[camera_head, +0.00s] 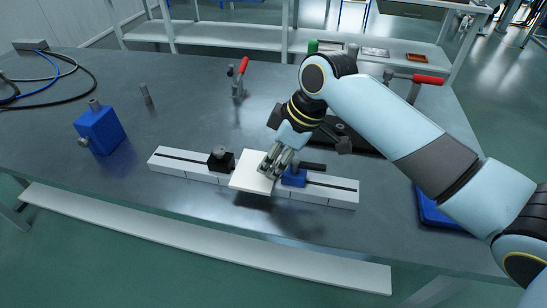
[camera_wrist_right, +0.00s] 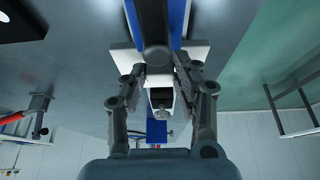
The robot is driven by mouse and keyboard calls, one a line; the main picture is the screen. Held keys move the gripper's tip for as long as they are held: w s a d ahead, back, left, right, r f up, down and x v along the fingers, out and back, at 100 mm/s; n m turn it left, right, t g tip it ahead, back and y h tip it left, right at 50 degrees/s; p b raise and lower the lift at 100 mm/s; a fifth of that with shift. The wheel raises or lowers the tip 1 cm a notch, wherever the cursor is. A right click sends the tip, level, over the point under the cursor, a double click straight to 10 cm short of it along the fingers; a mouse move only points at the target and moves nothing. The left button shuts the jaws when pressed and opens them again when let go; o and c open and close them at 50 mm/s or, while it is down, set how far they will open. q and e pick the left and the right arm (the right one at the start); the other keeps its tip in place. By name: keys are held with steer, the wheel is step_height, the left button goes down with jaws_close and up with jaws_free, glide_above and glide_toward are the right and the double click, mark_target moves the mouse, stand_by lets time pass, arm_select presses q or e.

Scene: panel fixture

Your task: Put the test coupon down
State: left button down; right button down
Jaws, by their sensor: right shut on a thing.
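The test coupon, a white square plate (camera_head: 248,174), is held at the middle of the pale slotted rail (camera_head: 332,191), between a black clamp block (camera_head: 220,160) and a blue clamp block (camera_head: 294,177). I cannot tell whether it touches the rail. My right gripper (camera_head: 270,168) is shut on the coupon's right side, close to the blue block. In the right wrist view the coupon's white edge (camera_wrist_right: 121,60) shows beyond the fingers (camera_wrist_right: 158,75), partly hidden by them. My left gripper is out of view.
A blue block with knobs (camera_head: 100,128) stands at the left. A red-handled clamp (camera_head: 239,76) stands behind the rail, and another red handle (camera_head: 428,79) is at the right. Cables (camera_head: 62,68) lie at the far left.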

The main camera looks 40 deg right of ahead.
steer(key=c, duration=1)
jaws_free()
steer(key=v, duration=1.2)
steer(key=shift+p, duration=0.4)
